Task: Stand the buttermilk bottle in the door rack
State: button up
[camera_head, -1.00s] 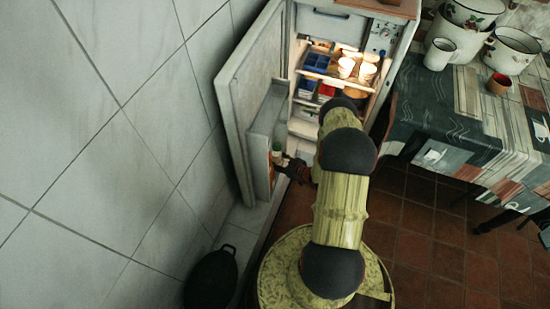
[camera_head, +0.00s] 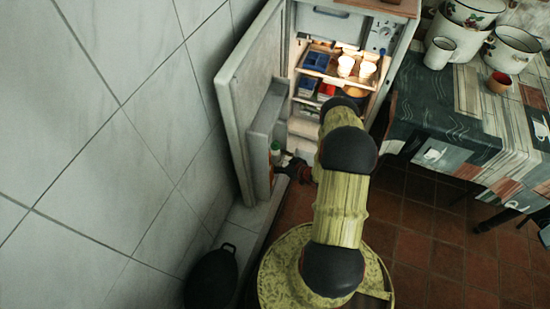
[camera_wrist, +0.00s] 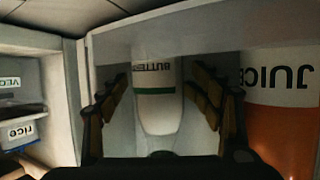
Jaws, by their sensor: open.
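The buttermilk bottle, white with a green band, shows in the wrist view (camera_wrist: 156,95) with its lettering upside down. In the head view only a small white and green part of it (camera_head: 275,149) shows at the door rack (camera_head: 266,112). My gripper (camera_wrist: 160,78) is open, with one finger on each side of the bottle and visible gaps between them. In the head view my gripper (camera_head: 292,164) is beside the rack's near end. The bottle's base and its contact with the rack are hidden.
An orange and white juice container (camera_wrist: 282,110) is close to the right finger in the wrist view. The open fridge door (camera_head: 238,115) stands left of my arm. Fridge shelves hold blue bins (camera_head: 316,62) and white cups (camera_head: 346,66). A cloth-covered table (camera_head: 440,125) is at the right.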

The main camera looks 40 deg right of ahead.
jog(key=v, duration=1.1)
jog(key=shift+s, duration=0.35)
jog(key=shift+d+r, duration=0.1)
